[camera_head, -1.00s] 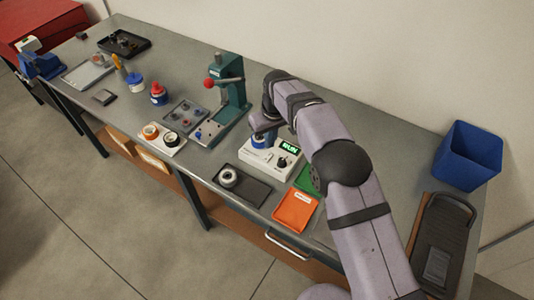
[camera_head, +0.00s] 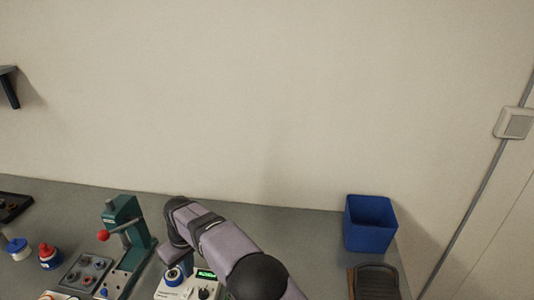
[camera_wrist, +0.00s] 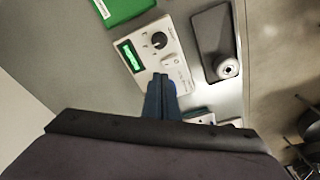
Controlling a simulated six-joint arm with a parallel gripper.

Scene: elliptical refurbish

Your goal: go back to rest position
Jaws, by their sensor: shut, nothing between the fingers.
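My gripper (camera_wrist: 161,80) shows in the wrist view as two dark fingers close together, shut and empty. It is above the near edge of a white tester (camera_wrist: 152,50) with a lit green display and a black knob. In the head view my arm bends down over the tester (camera_head: 175,294), and the fingers are hard to make out there.
A green press (camera_head: 128,240) with a red knob stands left of my arm. A blue bin (camera_head: 370,225) and a black tray (camera_head: 376,281) are at the right.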

